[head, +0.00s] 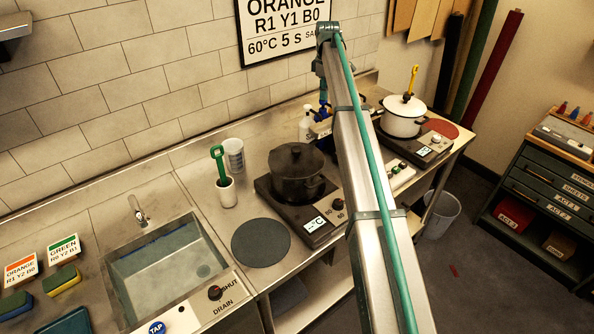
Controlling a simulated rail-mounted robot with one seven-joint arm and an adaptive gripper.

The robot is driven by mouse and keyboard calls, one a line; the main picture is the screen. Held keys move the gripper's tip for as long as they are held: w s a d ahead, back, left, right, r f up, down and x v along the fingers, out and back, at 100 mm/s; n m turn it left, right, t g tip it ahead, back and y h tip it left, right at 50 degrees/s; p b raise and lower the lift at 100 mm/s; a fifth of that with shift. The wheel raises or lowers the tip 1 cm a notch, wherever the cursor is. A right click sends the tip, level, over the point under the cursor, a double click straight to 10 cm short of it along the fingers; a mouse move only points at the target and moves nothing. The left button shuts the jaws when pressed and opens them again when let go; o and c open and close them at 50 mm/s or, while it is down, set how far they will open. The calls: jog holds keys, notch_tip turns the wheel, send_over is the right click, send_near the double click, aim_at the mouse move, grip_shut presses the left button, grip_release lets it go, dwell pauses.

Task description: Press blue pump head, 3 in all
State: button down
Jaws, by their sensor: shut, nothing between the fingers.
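My arm reaches over the counter, and its wrist hangs down at the back, between the two pots. My gripper (323,104) is small in the view, shut and empty, pointing down. Blue parts (325,113) show right at its tip; this is where a blue pump head appears to be. I cannot tell whether the fingers touch it or how far it is pressed. A white bottle (305,124) stands just left of the gripper. My arm hides what lies to the right of this spot.
A dark lidded pot (297,172) sits on a hot plate (318,222) in front of the bottle. A white pot (403,117) with a yellow handle stands to the right. A sink (165,262), a white cup (226,192) with a green tool and a dark round mat (261,243) are left.

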jog(key=shift+f, duration=0.9)
jog(key=shift+r, duration=0.15)
jog(key=shift+r+p, duration=0.65)
jog(key=shift+r, duration=0.95)
jog(key=shift+f, duration=0.2)
